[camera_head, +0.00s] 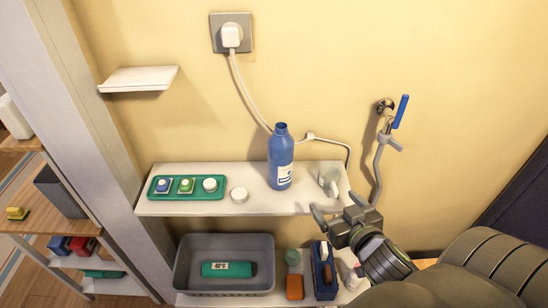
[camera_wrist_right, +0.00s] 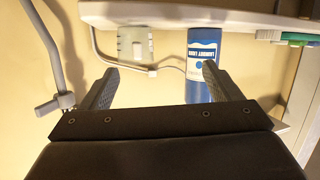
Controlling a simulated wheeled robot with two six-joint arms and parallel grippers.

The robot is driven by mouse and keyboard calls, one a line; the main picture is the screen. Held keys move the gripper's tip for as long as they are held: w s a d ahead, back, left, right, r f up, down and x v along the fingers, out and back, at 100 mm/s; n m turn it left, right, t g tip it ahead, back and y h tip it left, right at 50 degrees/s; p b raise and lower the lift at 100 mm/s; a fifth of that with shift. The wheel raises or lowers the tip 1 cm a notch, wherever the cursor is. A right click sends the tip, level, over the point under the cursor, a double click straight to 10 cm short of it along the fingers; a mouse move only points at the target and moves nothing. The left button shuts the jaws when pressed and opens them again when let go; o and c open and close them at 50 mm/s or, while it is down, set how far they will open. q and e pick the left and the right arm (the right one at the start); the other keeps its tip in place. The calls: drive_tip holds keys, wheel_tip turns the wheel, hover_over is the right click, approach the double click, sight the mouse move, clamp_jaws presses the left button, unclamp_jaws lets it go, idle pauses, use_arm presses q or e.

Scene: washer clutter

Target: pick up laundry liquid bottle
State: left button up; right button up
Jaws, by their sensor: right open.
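The laundry liquid bottle (camera_head: 281,160) is blue with a white label and stands upright on the white shelf (camera_head: 215,207). In the right wrist view the bottle (camera_wrist_right: 203,55) appears upside down, partly behind the right-hand finger. My right gripper (camera_head: 335,203) is open and empty, to the right of the bottle and near the shelf's front right edge. It also shows in the right wrist view (camera_wrist_right: 160,68) with its fingers spread and nothing between them. The bottle is apart from the gripper. My left gripper is not in view.
A translucent cup (camera_head: 329,178) stands right of the bottle. A white round lid (camera_head: 239,195) and a green tray (camera_head: 160,193) with small items are left of it. A cord hangs behind. Below are a grey bin (camera_head: 181,268) and a blue caddy (camera_head: 326,286). A tap (camera_head: 385,135) is on the wall.

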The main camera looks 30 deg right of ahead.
sight(288, 158)
drive_tip(key=w+a+r+n+t+y, duration=0.3)
drive_tip(key=a+r+t+y, duration=0.1)
drive_tip(key=r+y, duration=0.15)
drive_tip(key=shift+h, duration=0.35)
drive_tip(key=w, duration=0.3)
drive_tip(key=w+p, duration=0.1)
drive_tip(key=w, duration=0.3)
drive_tip(key=w+p, duration=0.1)
drive_tip(key=w, duration=0.3)
drive_tip(key=shift+a+r, duration=0.15)
drive_tip(key=shift+r, duration=0.2)
drive_tip(key=shift+w+p, duration=0.5)
drive_tip(key=shift+w, duration=0.3)
drive_tip(key=shift+w+f+p, duration=0.15)
drive_tip(key=shift+w+p, duration=0.1)
drive_tip(key=shift+w, duration=0.75)
drive_tip(key=shift+w+f+p, duration=0.1)
drive_tip(key=shift+w+p, duration=0.15)
drive_tip(key=shift+w, duration=0.7)
drive_tip(key=shift+s, duration=0.1)
drive_tip(key=shift+c, duration=1)
drive_tip(key=shift+r, duration=0.1)
drive_tip(key=c, duration=1.2)
